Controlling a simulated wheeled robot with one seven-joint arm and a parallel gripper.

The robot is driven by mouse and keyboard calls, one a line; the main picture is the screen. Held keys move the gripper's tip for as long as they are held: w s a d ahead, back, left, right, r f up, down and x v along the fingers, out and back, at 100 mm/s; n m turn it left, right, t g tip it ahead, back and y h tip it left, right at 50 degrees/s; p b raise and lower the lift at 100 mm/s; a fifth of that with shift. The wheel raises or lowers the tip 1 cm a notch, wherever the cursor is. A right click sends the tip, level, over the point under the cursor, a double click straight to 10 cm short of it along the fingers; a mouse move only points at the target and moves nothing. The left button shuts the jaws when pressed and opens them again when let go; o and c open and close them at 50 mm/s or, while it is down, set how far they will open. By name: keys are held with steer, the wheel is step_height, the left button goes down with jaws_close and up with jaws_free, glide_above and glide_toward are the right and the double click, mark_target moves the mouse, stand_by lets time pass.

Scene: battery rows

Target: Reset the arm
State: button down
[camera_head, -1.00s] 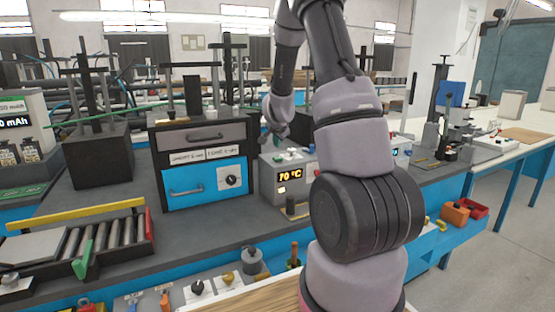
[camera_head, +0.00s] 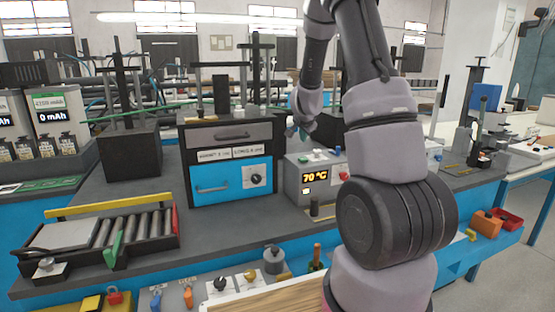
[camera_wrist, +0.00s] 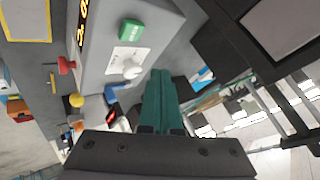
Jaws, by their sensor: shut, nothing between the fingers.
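My arm rises in front of the bench in the head view and bends over at the top. My gripper (camera_head: 303,133) hangs beside the grey box with the 70 °C display (camera_head: 318,177), above its back left edge. In the wrist view its green fingers (camera_wrist: 160,90) lie together, shut with nothing between them. There the grey box (camera_wrist: 130,50) is at upper left of the fingers, with a green button, a white knob and a red knob. Whether the fingers touch the box cannot be told.
A black cabinet with a blue drawer (camera_head: 216,184) stands left of the grey box. A roller tray (camera_head: 140,228) lies at the bench's left front. Battery units reading 0 mAh (camera_head: 52,118) stand at far left. Orange and red bins (camera_head: 487,223) sit at right.

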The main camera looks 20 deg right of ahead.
steer(key=s+a+r+n+y, duration=0.45)
steer(key=s+a+r, duration=0.75)
steer(key=s+r, duration=0.3)
steer(key=s+a+r+n, duration=0.2)
steer(key=s, duration=0.8)
steer(key=s+a+r+n+g, duration=0.1)
steer(key=s+a+r+n, duration=0.1)
steer(key=s, duration=0.9)
steer(key=shift+a+r+n+y, duration=0.4)
steer(key=shift+a+n+y, duration=0.05)
steer(key=shift+a, duration=0.3)
steer(key=shift+w, duration=0.1)
